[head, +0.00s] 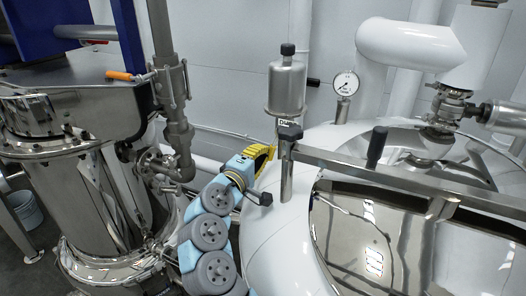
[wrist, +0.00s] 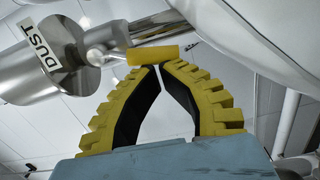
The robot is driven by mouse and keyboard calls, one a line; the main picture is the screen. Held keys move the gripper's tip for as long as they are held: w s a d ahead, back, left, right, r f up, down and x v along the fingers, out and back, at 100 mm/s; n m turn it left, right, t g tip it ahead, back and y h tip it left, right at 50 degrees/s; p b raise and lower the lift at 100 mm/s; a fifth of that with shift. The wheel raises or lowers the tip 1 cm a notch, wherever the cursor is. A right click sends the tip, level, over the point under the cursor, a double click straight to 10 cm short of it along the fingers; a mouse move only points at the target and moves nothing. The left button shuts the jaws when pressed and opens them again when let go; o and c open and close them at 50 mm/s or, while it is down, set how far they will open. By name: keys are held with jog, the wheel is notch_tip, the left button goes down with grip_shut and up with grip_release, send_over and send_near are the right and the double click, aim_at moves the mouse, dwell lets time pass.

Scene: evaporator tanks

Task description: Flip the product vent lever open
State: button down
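A small yellow lever handle (wrist: 152,55) on a thin metal rod shows in the wrist view. It sticks out to the right from a metal fitting below a steel canister (head: 286,88) and lies just past my fingertips. I cannot tell whether they touch it. I cannot make out this handle in the head view. My gripper (head: 270,150) has yellow, ribbed fingers and is beside the post under the canister. In the wrist view my gripper (wrist: 157,67) has its fingertips nearly together, with nothing seen between the fingers.
A label reading "DUST" (wrist: 41,46) is on the steel part. A metal bar (head: 370,166) with a black knob (head: 377,146) runs right over the white tank (head: 275,240). A gauge (head: 346,84) stands behind. Steel pipes (head: 176,100) and an orange handle (head: 119,75) are at left.

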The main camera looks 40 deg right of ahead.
jog(key=shift+s+d+n+p, duration=0.15)
jog(key=shift+s+n+p, duration=0.25)
jog(key=shift+n, duration=0.1)
dwell(0.7)
jog(key=shift+w, duration=0.15)
jog(key=a+b, duration=0.3)
jog(key=a, duration=0.8)
jog(key=shift+w+a+r, duration=0.15)
jog(key=shift+w+a, duration=0.05)
jog(key=shift+a, duration=0.2)
dwell(0.4)
dwell(0.3)
